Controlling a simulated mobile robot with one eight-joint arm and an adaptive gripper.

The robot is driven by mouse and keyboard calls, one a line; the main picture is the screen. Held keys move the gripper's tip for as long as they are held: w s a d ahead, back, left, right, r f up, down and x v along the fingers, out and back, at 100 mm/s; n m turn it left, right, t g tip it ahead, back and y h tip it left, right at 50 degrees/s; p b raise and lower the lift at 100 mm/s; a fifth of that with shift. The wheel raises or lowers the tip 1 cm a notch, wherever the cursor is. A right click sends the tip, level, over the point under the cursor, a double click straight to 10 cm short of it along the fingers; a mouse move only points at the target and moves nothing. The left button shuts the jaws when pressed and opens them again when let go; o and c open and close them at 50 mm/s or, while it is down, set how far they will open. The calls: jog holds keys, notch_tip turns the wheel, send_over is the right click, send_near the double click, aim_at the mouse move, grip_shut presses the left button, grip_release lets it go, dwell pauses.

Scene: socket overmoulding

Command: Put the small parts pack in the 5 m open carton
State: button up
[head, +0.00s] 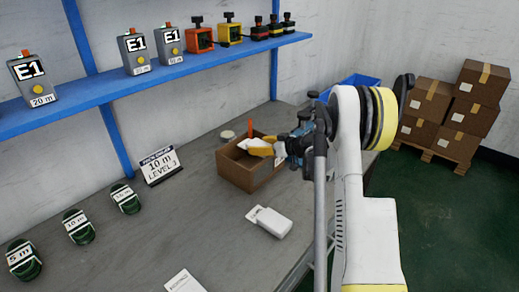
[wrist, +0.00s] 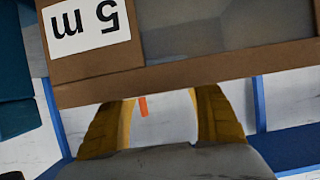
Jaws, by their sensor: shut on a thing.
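The open brown cardboard carton (head: 232,171) stands on the grey bench in the head view. Its rim and a panel labelled 5 m (wrist: 95,66), upside down, fill the upper part of the wrist view. My gripper (head: 270,145) has yellow fingers and is at the carton's opening, on its right side. It is shut on a white item, seemingly the small parts pack (head: 258,151). In the wrist view the white pack (wrist: 168,122) lies between the yellow fingers. How deep it sits in the carton, and whether it touches the carton, I cannot tell.
A white box (head: 273,222) lies on the bench in front of the carton. A blue shelf (head: 150,76) with devices runs above. An orange upright thing (head: 250,128) shows at the carton's back.

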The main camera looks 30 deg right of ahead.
jog(key=shift+r, duration=0.1)
jog(key=shift+f+b, duration=0.5)
jog(key=shift+f, duration=0.15)
jog(key=o, duration=1.2)
jog(key=shift+c, duration=0.2)
jog(key=shift+r, duration=0.15)
